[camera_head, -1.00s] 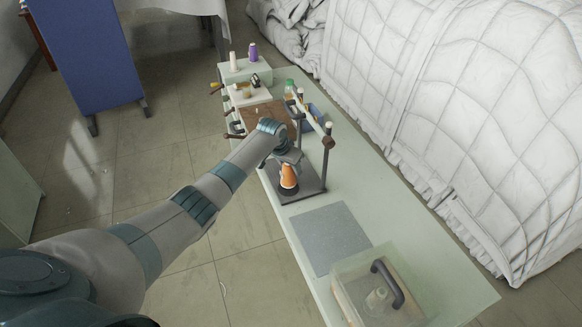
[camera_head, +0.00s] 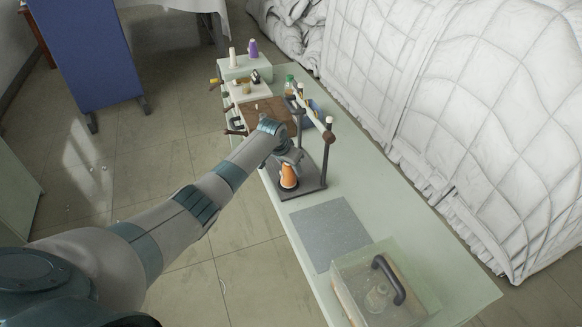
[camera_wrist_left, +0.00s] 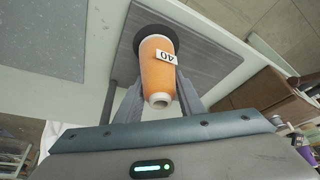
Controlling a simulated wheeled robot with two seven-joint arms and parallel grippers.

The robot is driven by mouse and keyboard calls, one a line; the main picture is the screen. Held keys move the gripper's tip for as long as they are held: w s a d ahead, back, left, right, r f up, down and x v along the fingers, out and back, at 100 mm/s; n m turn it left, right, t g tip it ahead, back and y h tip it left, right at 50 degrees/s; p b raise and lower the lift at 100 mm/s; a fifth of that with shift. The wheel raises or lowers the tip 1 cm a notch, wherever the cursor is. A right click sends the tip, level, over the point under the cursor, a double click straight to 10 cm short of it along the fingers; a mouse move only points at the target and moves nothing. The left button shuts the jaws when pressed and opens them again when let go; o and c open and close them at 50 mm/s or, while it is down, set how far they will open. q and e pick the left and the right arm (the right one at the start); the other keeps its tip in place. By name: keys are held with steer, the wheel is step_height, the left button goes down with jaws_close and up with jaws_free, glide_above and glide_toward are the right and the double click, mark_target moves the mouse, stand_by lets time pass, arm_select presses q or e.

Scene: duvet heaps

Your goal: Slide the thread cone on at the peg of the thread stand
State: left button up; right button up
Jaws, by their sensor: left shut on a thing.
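The orange thread cone (camera_head: 289,176) is upright, with its wide end down over the dark round seat of the thread stand (camera_head: 313,187). In the left wrist view the cone (camera_wrist_left: 158,62) carries a white "40" label and its narrow pale end points toward my camera. My left gripper (camera_head: 290,163) is shut on the cone, with a finger on either side of it in the wrist view (camera_wrist_left: 158,98). The peg is hidden by the cone; I cannot tell whether the cone touches the seat. My right gripper is not in view.
The stand's upright post (camera_head: 325,155) rises just right of the cone. A grey mat (camera_head: 329,234) and a clear case with a dark handle (camera_head: 388,280) lie nearer on the table. White and purple cones (camera_head: 252,48) stand on a box at the far end. A quilted bed (camera_head: 450,120) is at right.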

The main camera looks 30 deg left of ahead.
arm_select(q)
steer(key=shift+f, duration=0.45)
steer(key=o, duration=1.2)
steer(key=shift+b+v, duration=0.3)
steer(key=shift+v, duration=0.55)
steer(key=b+v, duration=0.2)
steer(key=v, duration=1.3)
steer(key=shift+s+r+b, duration=0.15)
steer(key=shift+r+b, duration=0.2)
steer(key=shift+b, duration=0.05)
